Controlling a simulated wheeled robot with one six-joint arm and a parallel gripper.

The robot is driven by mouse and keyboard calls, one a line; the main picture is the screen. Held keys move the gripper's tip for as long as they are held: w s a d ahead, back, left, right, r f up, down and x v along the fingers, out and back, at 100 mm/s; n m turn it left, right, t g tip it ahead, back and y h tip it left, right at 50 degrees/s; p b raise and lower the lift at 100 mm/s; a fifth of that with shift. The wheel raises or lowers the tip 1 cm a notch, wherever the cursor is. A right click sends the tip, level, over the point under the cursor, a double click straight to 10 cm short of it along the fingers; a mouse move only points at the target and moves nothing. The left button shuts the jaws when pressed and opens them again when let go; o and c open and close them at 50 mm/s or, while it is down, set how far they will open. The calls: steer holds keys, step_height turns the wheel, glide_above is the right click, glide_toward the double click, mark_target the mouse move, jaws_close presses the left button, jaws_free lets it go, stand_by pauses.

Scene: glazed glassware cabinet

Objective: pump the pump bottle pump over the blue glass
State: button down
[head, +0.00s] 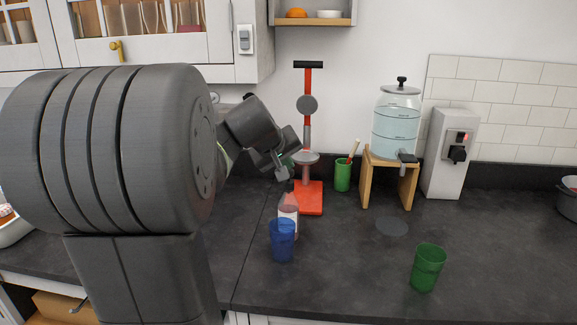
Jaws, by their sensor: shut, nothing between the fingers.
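The pump bottle (291,206) stands upright on the dark counter, with a clear and pinkish body. The blue glass (282,243) stands upright in front of it and hides its lower part. My gripper (283,175) is shut and empty, pointing down just above the top of the bottle. The pump head is small and dark under the fingertips, and I cannot tell whether they touch it.
A red press stand (309,198) is close behind the bottle. A green cup (342,175) with utensils, a wooden stand (377,184) with a water dispenser (396,125), and a green glass (427,268) are to the right. The counter between the glasses is clear.

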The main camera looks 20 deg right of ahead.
steer(key=shift+r+p, duration=1.15)
steer(key=shift+r, duration=0.25)
step_height(320, 180, up, 5)
steer(key=p, duration=0.4)
steer(key=shift+a, duration=0.15)
